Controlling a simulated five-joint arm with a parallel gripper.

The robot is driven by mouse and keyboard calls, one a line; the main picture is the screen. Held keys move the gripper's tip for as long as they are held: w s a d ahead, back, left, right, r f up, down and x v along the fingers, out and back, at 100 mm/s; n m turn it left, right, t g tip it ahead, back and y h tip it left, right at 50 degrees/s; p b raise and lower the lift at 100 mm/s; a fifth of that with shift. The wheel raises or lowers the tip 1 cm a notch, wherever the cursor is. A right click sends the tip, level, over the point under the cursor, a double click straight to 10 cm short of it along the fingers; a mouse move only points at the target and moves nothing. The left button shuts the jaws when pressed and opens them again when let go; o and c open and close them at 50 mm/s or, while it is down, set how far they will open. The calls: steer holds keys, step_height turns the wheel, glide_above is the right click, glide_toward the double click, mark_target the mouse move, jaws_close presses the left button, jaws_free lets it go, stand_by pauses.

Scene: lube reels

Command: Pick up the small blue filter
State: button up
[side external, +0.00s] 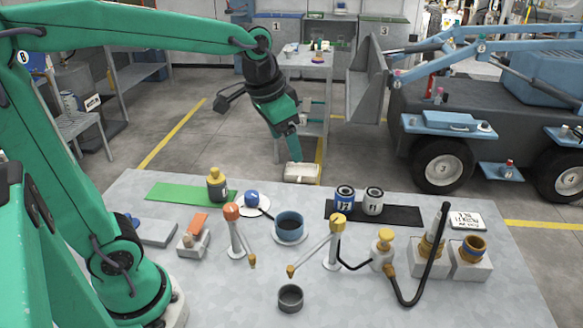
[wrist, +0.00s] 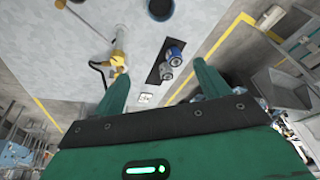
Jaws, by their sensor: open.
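The blue filter (side external: 344,199) is a small upright can with a pale label, standing on the black mat (side external: 405,215). A grey-white filter (side external: 373,202) of similar size stands just to its right. In the wrist view the two cans show close together at the mat's edge; the blue one (wrist: 174,54) has a blue body. My gripper (side external: 293,156) is above the far edge of the table, behind and left of the filters and apart from them. In the wrist view my gripper (wrist: 160,70) has its fingers wide apart with nothing held between them.
A beige box-like object (side external: 302,173) shows at the far table edge below my gripper. A yellow-topped stand (side external: 335,240) and a blue cup (side external: 289,226) are nearer the front. A white labelled block (side external: 466,220) and hose fittings (side external: 433,250) are at right.

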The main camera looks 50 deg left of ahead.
steer(key=w+f+m+g, duration=0.2)
steer(key=w+f, duration=0.3)
steer(key=w, duration=0.7)
steer(key=m+g, duration=0.2)
glide_above(345, 190)
step_height(345, 190, down, 10)
steer(key=shift+d+f, duration=0.1)
steer(key=shift+f, duration=0.15)
steer(key=shift+w+f, duration=0.25)
steer(key=shift+f, duration=0.05)
steer(key=shift+f, duration=0.1)
steer(key=shift+f, duration=1.2)
steer(key=shift+f, duration=0.1)
steer(key=shift+s+f, duration=0.15)
steer(key=shift+f, duration=1.15)
steer(key=shift+s+f, duration=0.1)
steer(key=shift+f, duration=1.15)
steer(key=shift+c, duration=0.2)
